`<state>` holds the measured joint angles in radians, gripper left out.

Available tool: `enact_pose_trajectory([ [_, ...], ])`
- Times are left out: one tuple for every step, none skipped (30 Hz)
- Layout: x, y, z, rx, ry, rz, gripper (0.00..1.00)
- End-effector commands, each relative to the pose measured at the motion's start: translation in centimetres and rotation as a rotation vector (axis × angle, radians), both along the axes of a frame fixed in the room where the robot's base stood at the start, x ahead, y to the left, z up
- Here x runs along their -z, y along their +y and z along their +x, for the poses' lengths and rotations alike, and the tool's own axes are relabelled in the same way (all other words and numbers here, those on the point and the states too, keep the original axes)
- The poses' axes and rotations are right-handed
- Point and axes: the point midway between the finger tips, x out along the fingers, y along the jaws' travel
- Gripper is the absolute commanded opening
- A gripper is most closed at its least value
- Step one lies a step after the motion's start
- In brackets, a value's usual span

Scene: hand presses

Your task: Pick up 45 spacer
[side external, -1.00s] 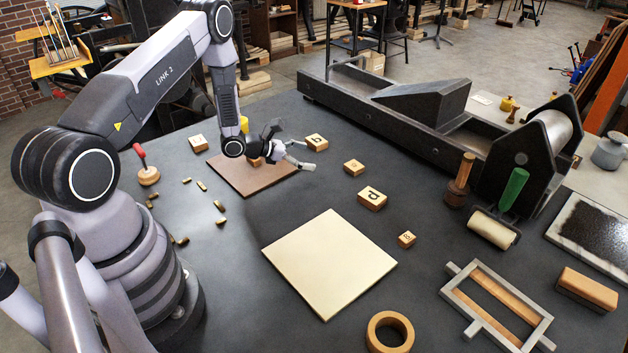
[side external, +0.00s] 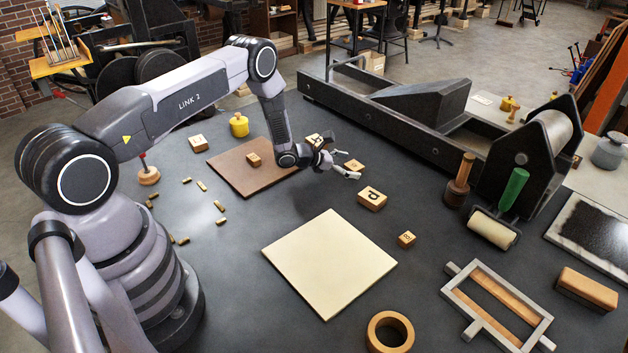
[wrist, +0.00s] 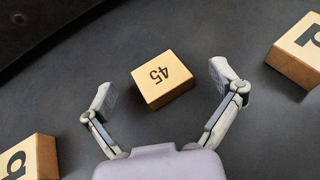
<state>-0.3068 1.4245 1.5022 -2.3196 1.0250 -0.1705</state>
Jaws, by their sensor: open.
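The 45 spacer (wrist: 162,78) is a small pale wooden block with a dark "45" on its top face, upside down in the wrist view. In the side external view the spacer (side external: 355,166) lies on the dark table, partly hidden by my gripper. My gripper (side external: 338,160) is just to its left and above it. In the wrist view the fingers of my gripper (wrist: 164,88) are spread wide, one on each side of the block. Neither finger appears to touch it, and nothing is held.
A larger letter block (side external: 372,198) lies to the right of the spacer, and another letter block (side external: 316,141) is behind my gripper. A brown board (side external: 232,170) with a small block is at left. A cream board (side external: 330,265) lies in front. A long press (side external: 400,105) stands behind.

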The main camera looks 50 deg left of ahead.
Motion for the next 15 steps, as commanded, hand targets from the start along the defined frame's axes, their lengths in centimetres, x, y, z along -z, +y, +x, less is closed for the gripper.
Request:
enact_pose_trajectory([
  [0.09, -0.13, 0.25, 0.000, -0.001, 0.000, 0.92],
  [0.11, -0.14, 0.32, 0.000, -0.001, 0.000, 0.92],
  [0.12, -0.14, 0.38, -0.001, -0.001, 0.000, 0.92],
  [0.12, -0.14, 0.38, -0.001, -0.001, 0.000, 0.92],
  [0.12, -0.14, 0.37, -0.001, -0.001, 0.000, 0.92],
  [0.12, -0.14, 0.36, -0.001, -0.001, 0.000, 0.92],
  [0.11, -0.13, 0.35, -0.001, -0.001, 0.000, 0.92],
  [0.12, -0.13, 0.35, -0.001, -0.001, 0.000, 0.92],
  [0.12, -0.13, 0.34, -0.001, -0.001, 0.000, 0.87],
  [0.12, -0.13, 0.34, 0.000, -0.001, 0.000, 0.83],
  [0.11, -0.13, 0.33, 0.000, -0.001, 0.000, 0.79],
  [0.11, -0.13, 0.33, 0.000, -0.001, 0.000, 0.74],
  [0.11, -0.13, 0.33, 0.000, -0.001, 0.000, 0.70],
  [0.11, -0.13, 0.32, 0.000, -0.001, 0.000, 0.66],
  [0.11, -0.12, 0.32, 0.000, -0.001, 0.000, 0.61],
])
